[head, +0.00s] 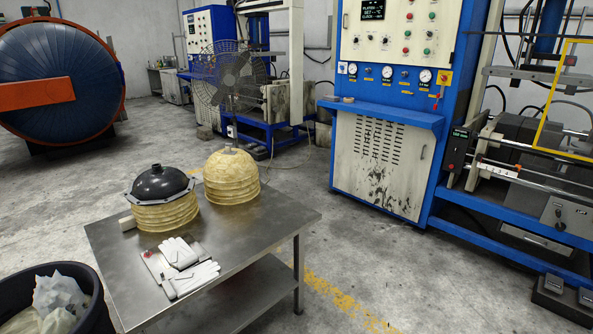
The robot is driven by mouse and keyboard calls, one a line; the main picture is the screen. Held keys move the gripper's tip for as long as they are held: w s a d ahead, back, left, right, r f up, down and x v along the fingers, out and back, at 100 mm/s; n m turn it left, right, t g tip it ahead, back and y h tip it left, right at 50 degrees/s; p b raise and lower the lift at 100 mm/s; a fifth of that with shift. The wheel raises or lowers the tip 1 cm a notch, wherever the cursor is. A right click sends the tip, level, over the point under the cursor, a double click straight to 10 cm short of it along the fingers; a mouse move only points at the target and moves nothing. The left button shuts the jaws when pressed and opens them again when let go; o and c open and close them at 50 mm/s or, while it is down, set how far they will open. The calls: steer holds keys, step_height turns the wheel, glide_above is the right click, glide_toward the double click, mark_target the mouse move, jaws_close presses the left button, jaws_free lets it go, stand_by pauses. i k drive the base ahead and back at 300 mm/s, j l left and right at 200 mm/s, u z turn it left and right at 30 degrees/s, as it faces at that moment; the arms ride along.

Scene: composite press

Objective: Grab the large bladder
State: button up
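Two ribbed, cream-yellow bladder-like pieces stand upright on the metal table (215,257). The left ribbed piece (166,216) carries a black dome (160,183) with a small neck and a pale angular flange. The right ribbed piece (231,178) is all cream-yellow, with a rounded top and a small nub; it stands a little farther back. The two look close in size, and I cannot tell for sure which is the large bladder. My gripper is not in view.
A dark bin (50,300) with crumpled bags stands front left. A blue press cabinet (385,120), a fan (230,77) and a round blue vessel (55,80) stand behind. Floor right of the table is clear.

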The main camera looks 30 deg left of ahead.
mark_target(231, 175)
steer(key=u, duration=1.5)
steer(key=i+l+u, duration=0.15)
steer(key=u, duration=0.25)
steer(key=i+l+u, duration=0.1)
steer(key=u, duration=0.25)
steer(key=i+l+u, duration=0.1)
steer(key=l+u, duration=0.15)
steer(key=u, duration=0.15)
steer(key=i+l+u, duration=0.25)
steer(key=l, duration=0.65)
steer(key=i+l+u, duration=0.1)
steer(key=l+u, duration=0.15)
steer(key=l, duration=0.65)
steer(key=l+u, duration=0.25)
steer(key=l, duration=2.1)
steer(key=i, duration=0.05)
